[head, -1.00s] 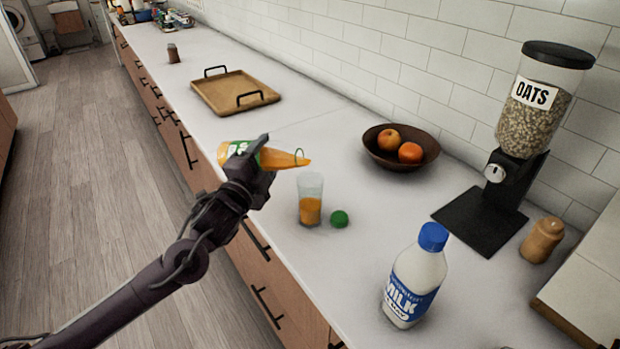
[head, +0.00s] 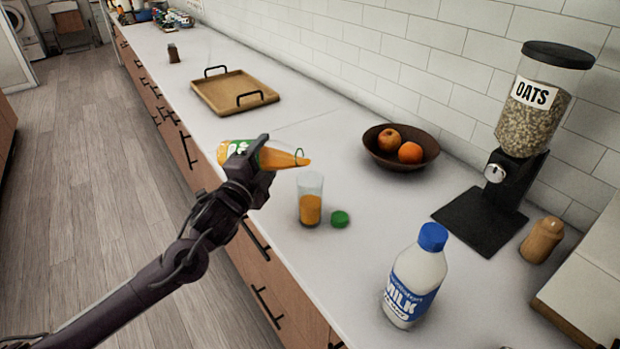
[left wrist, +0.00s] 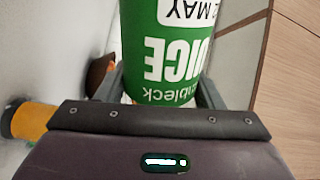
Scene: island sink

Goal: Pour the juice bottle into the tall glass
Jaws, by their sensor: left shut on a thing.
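My left gripper (head: 262,166) is shut on the juice bottle (head: 285,159), which lies nearly level, its neck pointing right, just above and left of the tall glass. The bottle's green label (left wrist: 180,50) fills the middle of the left wrist view. The tall glass (head: 311,202) stands upright on the counter, about half full of orange juice; it also shows at the left of the left wrist view (left wrist: 33,121). No stream between bottle and glass can be made out. A green cap (head: 340,219) lies on the counter right of the glass. My right gripper is not in view.
A milk bottle (head: 415,277) stands at the front right. A brown bowl (head: 425,160) with fruit, a wooden tray (head: 222,112) and an oats dispenser (head: 517,165) stand further back. The counter (head: 330,115) is clear between tray and bowl.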

